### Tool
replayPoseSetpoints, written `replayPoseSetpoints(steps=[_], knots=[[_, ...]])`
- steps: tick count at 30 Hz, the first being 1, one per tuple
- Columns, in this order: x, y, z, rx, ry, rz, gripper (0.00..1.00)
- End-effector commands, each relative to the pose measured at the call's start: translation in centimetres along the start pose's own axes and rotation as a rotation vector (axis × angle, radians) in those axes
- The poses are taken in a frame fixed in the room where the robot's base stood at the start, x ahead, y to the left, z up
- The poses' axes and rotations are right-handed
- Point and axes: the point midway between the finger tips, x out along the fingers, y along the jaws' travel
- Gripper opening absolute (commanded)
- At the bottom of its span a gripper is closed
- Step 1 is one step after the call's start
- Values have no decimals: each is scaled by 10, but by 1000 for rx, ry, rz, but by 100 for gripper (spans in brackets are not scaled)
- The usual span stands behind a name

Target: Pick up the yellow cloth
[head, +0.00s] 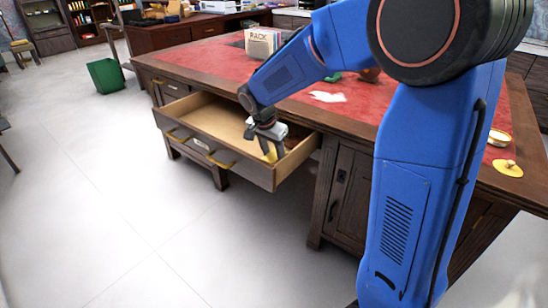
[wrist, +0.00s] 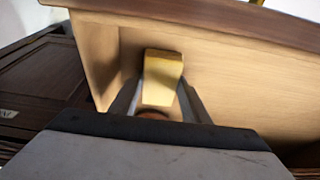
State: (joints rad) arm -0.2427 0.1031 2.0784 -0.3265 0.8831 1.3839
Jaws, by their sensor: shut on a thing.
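The yellow cloth (head: 271,156) is at my gripper's tip, inside the open drawer near its right front corner. In the wrist view the yellow cloth (wrist: 162,78) looks like a small folded pad, upright between the two fingers. My gripper (head: 266,147) points down into the drawer, and in the wrist view my gripper (wrist: 160,97) is shut on the cloth. The cloth's lower end is partly hidden, and I cannot tell whether it touches the drawer floor.
The wooden drawer (head: 225,167) is pulled out from the desk (head: 215,62), with walls close around my gripper. A box (head: 262,42), a white cloth-like piece (head: 327,97) and a yellow lid-like disc (head: 507,168) lie on the desk. A green bin (head: 105,76) stands behind left.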

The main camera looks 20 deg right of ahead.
Motion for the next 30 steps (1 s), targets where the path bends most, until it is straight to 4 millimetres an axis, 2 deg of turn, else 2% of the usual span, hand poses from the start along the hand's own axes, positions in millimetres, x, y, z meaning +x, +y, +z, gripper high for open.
replayPoseSetpoints(steps=[5,18,24,30], knots=[[-13,0,-4,0,1,-2,20],[-86,0,-24,1,1,-2,20],[-100,0,-28,0,0,0,20],[-101,0,-28,0,0,0,20]])
